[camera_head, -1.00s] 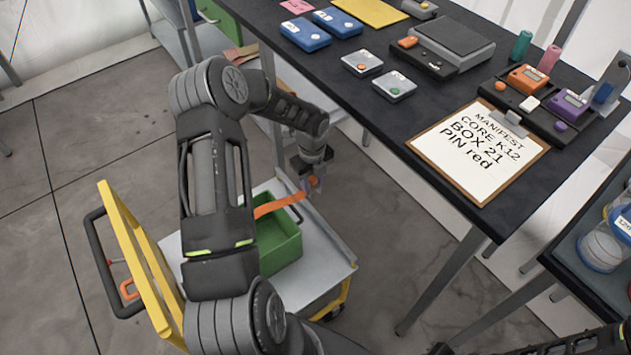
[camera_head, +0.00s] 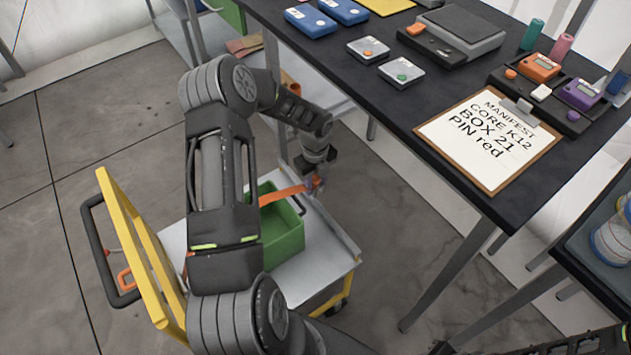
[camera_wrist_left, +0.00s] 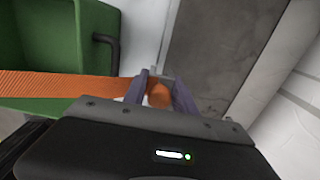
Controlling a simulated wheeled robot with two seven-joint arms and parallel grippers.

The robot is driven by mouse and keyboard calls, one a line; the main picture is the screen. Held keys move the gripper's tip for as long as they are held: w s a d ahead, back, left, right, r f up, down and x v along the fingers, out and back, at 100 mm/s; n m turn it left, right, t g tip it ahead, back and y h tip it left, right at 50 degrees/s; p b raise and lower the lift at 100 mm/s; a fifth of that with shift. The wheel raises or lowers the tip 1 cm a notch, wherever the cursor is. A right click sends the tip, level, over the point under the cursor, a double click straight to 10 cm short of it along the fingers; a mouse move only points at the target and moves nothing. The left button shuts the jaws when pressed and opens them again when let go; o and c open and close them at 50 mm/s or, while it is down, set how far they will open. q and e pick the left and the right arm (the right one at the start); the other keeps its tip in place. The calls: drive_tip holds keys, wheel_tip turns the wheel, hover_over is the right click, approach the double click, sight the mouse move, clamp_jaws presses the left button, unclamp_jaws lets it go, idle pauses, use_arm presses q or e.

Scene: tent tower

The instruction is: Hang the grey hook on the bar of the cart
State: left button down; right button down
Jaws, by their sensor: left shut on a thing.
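The cart (camera_head: 335,262) has a pale grey deck, a yellow frame (camera_head: 139,240) and a black bar handle (camera_head: 97,253) on the left. A green bin (camera_head: 285,243) stands on the deck, with an orange strap (camera_head: 284,195) across it. My left gripper (camera_head: 316,184) is over the deck's far right edge, at the strap's end. In the left wrist view its fingers (camera_wrist_left: 160,92) are shut around a rounded orange piece (camera_wrist_left: 159,95) beside the strap (camera_wrist_left: 70,87). My right gripper is out of view.
A dark table (camera_head: 382,118) stands at the right, with a manifest clipboard (camera_head: 492,139) and several devices on it. Its legs stand close to the cart. An orange loop (camera_head: 125,279) shows beside the cart handle. The floor at the left is clear.

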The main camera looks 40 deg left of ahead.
sight(315, 200)
use_arm(q)
drive_tip(key=shift+f+b, duration=2.1)
drive_tip(key=shift+f, duration=1.1)
drive_tip(key=shift+f+b, duration=0.5)
drive_tip(key=shift+f, duration=0.15)
drive_tip(key=c, duration=0.9)
unclamp_jaws()
drive_tip(key=shift+r, duration=0.1)
wheel_tip(315, 200, up, 8)
drive_tip(key=shift+f+p, duration=0.15)
drive_tip(key=shift+p, duration=0.5)
